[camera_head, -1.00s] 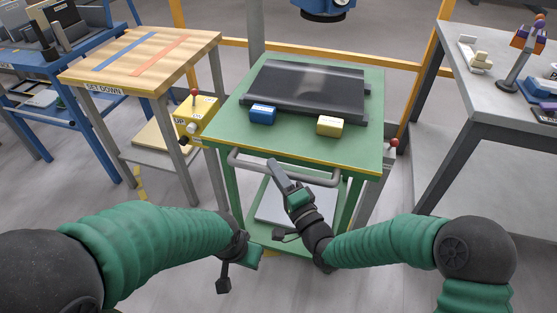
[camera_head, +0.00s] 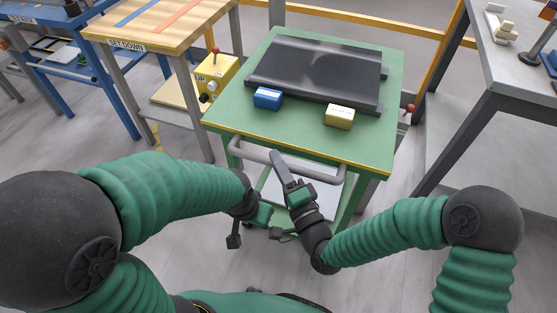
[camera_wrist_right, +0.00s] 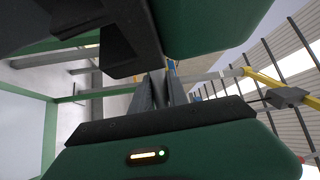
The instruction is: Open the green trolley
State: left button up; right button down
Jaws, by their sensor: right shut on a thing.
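The green trolley (camera_head: 225,112) stands in front of me, with a yellow front edge and a grey bar handle (camera_head: 329,178) across its front. My right gripper (camera_head: 279,160) is shut on the handle near its middle. A dark slab (camera_head: 315,72), a blue block (camera_head: 267,98) and a yellow block (camera_head: 339,117) rest on the trolley top.
A wooden-topped table (camera_head: 190,25) stands at the left, with a yellow control box (camera_head: 215,75) between it and the trolley. A grey table (camera_head: 515,75) stands at the right. A yellow rail (camera_head: 330,22) runs behind the trolley. Open floor shows to the lower right.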

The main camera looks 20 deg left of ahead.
jog(key=shift+d+f, duration=0.1)
jog(key=shift+f, duration=0.2)
jog(key=c, duration=1.4)
grip_release()
jog(key=shift+o, duration=0.5)
jog(key=shift+r, duration=0.15)
jog(key=p+v, duration=0.4)
jog(key=v, duration=0.7)
jog(key=shift+s+d+p, duration=0.25)
jog(key=shift+s+p, duration=0.05)
jog(key=shift+p, duration=0.05)
